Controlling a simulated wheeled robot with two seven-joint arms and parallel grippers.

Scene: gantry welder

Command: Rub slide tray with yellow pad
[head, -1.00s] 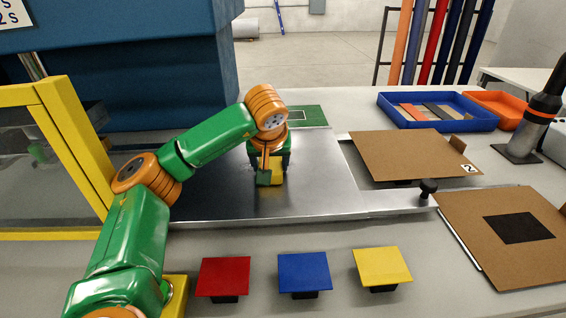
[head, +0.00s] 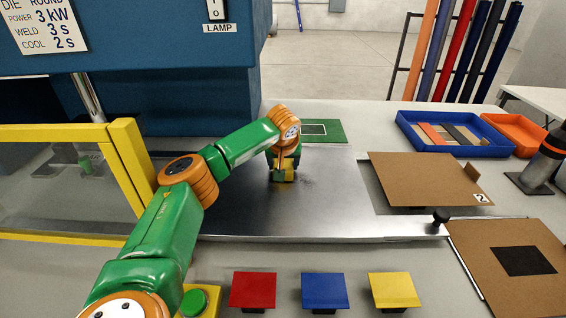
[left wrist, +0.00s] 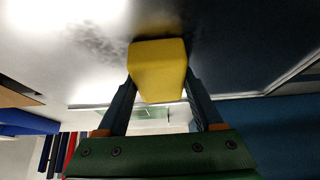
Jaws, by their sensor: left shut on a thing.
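The slide tray (head: 320,215) is a flat shiny metal plate on the bench. My left gripper (head: 284,170) points down over the tray's rear half and is shut on the yellow pad (head: 283,179). The pad is a yellow block, seen more fully between the fingers in the left wrist view (left wrist: 158,68). It is at the tray surface; exact contact is hard to tell. Dark smudges (left wrist: 92,38) lie on the tray beside the pad, and faintly right of it in the head view. My right gripper is not in view.
A yellow frame (head: 130,165) stands left, by the blue welder (head: 170,45). A black knob (head: 440,215) sits at the tray's right. Red (head: 253,290), blue (head: 324,290) and yellow (head: 394,289) plates stand in front. Brown boards (head: 425,178) and a blue bin (head: 455,133) are right.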

